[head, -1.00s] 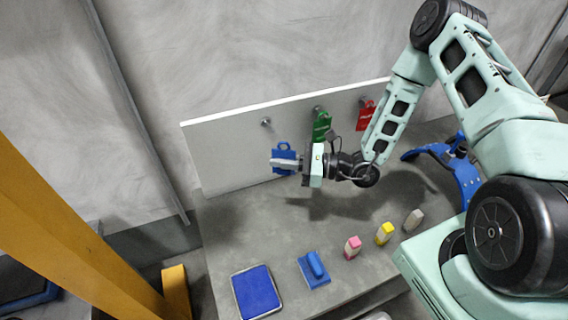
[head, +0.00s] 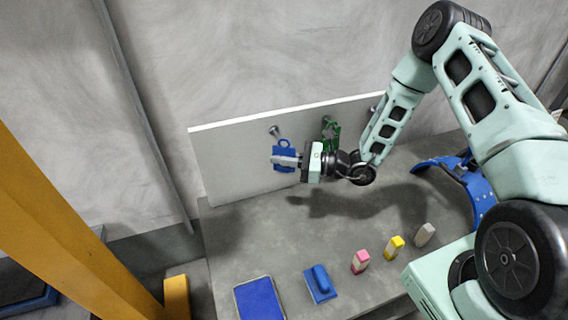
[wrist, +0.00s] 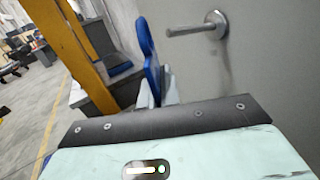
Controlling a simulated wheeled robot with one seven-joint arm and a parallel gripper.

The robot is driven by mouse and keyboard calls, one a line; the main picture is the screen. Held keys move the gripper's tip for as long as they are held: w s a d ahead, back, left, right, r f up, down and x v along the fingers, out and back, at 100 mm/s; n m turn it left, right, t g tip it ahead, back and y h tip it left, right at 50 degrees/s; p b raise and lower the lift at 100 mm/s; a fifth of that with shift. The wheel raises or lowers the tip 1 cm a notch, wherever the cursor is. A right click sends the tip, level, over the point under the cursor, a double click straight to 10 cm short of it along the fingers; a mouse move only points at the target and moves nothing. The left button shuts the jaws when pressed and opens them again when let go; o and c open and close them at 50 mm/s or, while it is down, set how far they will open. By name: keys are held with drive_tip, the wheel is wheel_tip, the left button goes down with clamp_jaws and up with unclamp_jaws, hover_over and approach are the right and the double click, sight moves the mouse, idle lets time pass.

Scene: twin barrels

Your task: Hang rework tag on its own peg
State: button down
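A blue tag (head: 280,152) with a ring-shaped top is held upright between the fingers of my gripper (head: 287,161), in front of the white board. In the wrist view the blue tag (wrist: 147,50) shows nearly edge-on, left of a bare metal peg (wrist: 198,29) and apart from it. In the head view this bare peg (head: 274,131) is just above and left of the tag's ring. A green tag (head: 331,134) hangs at the middle peg. The right peg (head: 374,109) is partly visible. Its red tag is hidden behind my arm. I cannot read any label.
The white board (head: 235,165) stands at the back of the grey table (head: 235,240). A blue pad (head: 259,299), a blue-handled block (head: 320,284) and pink (head: 360,261), yellow (head: 394,248) and grey (head: 425,234) blocks line the front. A blue curved stand (head: 465,180) is at right.

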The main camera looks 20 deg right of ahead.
drive_tip(key=shift+w+f+b, duration=0.2)
drive_tip(key=shift+w+b, duration=0.15)
drive_tip(key=shift+w, duration=0.7)
drive_tip(key=shift+w+f+b, duration=0.15)
drive_tip(key=shift+w+b, duration=0.2)
drive_tip(key=shift+w, duration=0.7)
drive_tip(key=c, duration=1.6)
unclamp_jaws()
